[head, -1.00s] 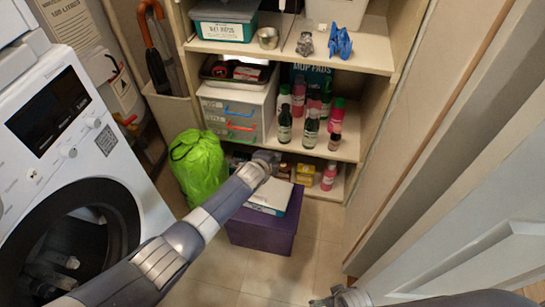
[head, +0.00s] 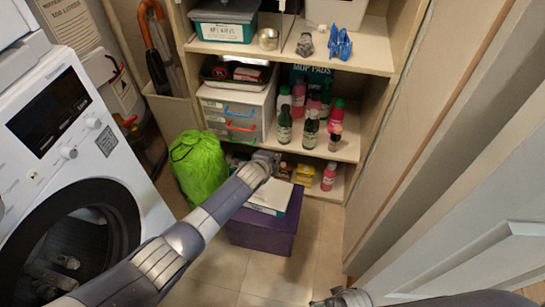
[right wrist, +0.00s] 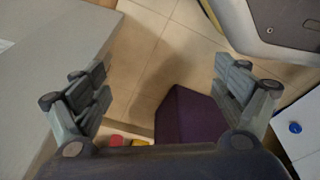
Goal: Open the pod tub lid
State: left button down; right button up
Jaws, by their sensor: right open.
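A teal tub (head: 224,32) with a grey lid (head: 226,11) stands on the top shelf at the left. Its lid looks closed, and its label is too blurred to read surely, so I cannot tell whether it is the pod tub. My left gripper (head: 266,157) is at the lower shelf opening, well below this tub. Its fingers are too small and hidden to tell open from shut. My right gripper (head: 342,298) shows only in part at the bottom edge of the head view. In the right wrist view its fingers (right wrist: 160,92) are wide apart, with nothing between them.
A purple box (head: 262,236) with a flat white box (head: 268,199) on top stands on the floor before the shelves. A washing machine (head: 75,170) is at left, beside a green bag (head: 198,163). Bottles (head: 310,130) crowd the middle shelf. A wall and door bound the right.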

pick_arm(q)
jog(key=p+v, duration=0.1)
jog(key=v, duration=0.7)
jog(key=shift+r, duration=0.65)
pick_arm(e)
jog(key=shift+s+d+f, duration=0.15)
jog(key=shift+s+f, duration=0.8)
jog(key=shift+f, duration=0.05)
jog(key=shift+s+d+f, duration=0.15)
jog(key=shift+s+f, duration=0.75)
jog(key=shift+f, duration=0.05)
pick_arm(q)
jog(key=shift+a, duration=0.1)
